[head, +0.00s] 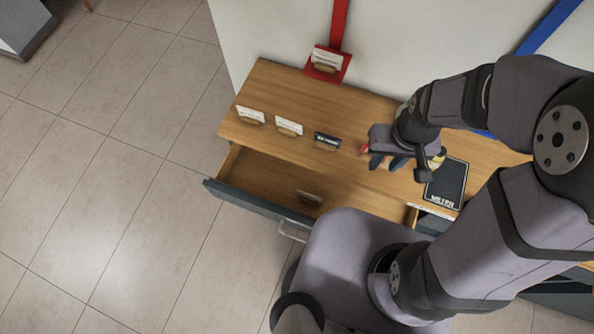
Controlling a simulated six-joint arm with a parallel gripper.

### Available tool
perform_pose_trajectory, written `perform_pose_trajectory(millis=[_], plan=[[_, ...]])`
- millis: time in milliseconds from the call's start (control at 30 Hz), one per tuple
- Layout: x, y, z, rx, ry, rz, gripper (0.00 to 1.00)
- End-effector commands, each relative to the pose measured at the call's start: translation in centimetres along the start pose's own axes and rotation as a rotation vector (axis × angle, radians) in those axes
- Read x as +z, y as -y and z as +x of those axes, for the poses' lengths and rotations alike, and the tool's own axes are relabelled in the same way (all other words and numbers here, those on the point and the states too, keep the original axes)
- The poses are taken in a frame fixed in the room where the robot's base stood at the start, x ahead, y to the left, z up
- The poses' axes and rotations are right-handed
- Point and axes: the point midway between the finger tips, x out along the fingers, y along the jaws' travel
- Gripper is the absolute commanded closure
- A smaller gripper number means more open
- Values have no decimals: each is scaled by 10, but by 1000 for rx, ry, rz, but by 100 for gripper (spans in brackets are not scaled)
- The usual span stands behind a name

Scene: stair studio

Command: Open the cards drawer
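A drawer with a dark grey front (258,208) stands pulled out from the left part of the wooden desk (270,95). Its wooden inside holds a small card in a wooden holder (309,198). Its metal handle (292,230) is partly hidden by my own body. I cannot read any label on this drawer, so I cannot tell whether it is the cards drawer. My gripper (391,162) is over the desk top, behind and to the right of the open drawer, away from its handle. Its fingers point down, and their opening is not clear.
Small card stands (289,126) and a black sign (327,140) line the desk top. Small coloured items (439,157) lie by my gripper, partly hidden. A black board (446,184) lies to the right. A red holder (327,66) stands at the back. Tiled floor (110,180) is clear on the left.

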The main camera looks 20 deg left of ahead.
Motion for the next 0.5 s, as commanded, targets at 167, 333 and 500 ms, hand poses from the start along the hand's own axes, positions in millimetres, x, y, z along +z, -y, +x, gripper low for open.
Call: perform_pose_trajectory(millis=[167, 333, 500], plan=[[15, -31, -20, 14, 11, 119, 72], [28, -49, -33, 24, 22, 198, 72], [40, -62, -42, 34, 31, 259, 72]])
